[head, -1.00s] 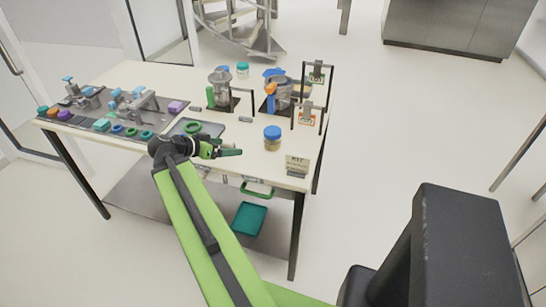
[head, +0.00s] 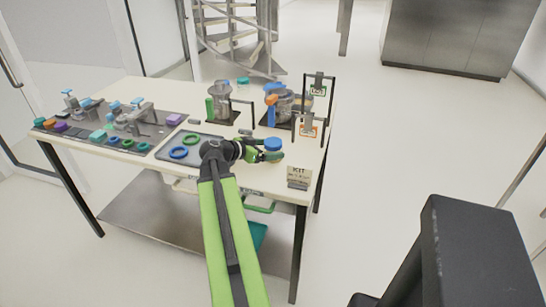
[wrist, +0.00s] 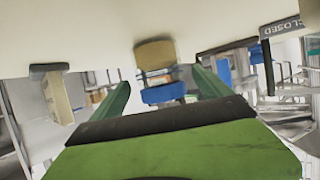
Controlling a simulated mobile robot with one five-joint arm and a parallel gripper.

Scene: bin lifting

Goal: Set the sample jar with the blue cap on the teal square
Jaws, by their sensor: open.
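The sample jar with the blue cap (head: 272,144) stands near the right front of the table, its lower part hidden by my gripper (head: 266,154). My gripper is open and low over the tabletop, beside the jar. In the wrist view, which is upside down, the jar's tan body (wrist: 154,53) and blue cap appear between my two green fingers (wrist: 160,92), a little beyond them. No contact is visible. A small teal piece (head: 97,136) lies on the dark board at the left; I cannot tell if it is the teal square.
A grey tray (head: 168,158) with blue and green rings lies left of my gripper. A KIT sign (head: 298,175) stands at the right front corner. Black frames and glassware (head: 284,105) stand behind the jar. A teal tray (head: 258,236) is partly visible on the lower shelf.

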